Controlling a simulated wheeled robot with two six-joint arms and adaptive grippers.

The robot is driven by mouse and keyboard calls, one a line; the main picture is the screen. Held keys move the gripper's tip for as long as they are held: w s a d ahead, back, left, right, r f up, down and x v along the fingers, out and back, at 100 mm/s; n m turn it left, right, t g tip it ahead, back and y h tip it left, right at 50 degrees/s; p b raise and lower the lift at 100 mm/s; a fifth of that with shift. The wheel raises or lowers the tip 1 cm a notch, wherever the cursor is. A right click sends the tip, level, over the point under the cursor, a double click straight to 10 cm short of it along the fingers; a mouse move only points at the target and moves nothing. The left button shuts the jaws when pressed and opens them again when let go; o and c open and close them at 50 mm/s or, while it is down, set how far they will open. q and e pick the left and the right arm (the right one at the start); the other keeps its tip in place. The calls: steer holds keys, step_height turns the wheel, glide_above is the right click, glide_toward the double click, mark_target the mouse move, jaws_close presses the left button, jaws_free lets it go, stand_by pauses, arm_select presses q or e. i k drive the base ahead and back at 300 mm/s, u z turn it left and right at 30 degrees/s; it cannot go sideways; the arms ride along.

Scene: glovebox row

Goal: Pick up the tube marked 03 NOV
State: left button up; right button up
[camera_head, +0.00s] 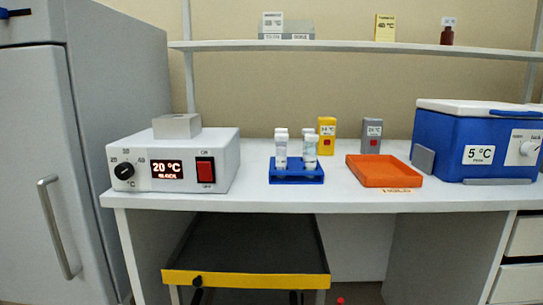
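Several white-capped tubes stand upright in a blue rack (297,178) near the middle of the bench. The front left tube (281,152) and the front right tube (310,152) carry white labels. Other tubes are partly hidden behind these two. The label writing is too small to read, so I cannot tell which tube is marked 03 NOV. Neither of my grippers is in view.
A heater box (180,162) reading 20 °C stands left of the rack. An orange tray (384,172) and a blue cooler box (478,142) stand right. A yellow box (326,135) and grey box (371,136) stand behind. A dark cart (247,278) is below.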

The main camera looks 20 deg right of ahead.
mark_target(311, 140)
steer(key=k, duration=0.55)
steer(key=z, duration=0.85)
steer(key=i, duration=0.55)
steer(key=z, duration=0.05)
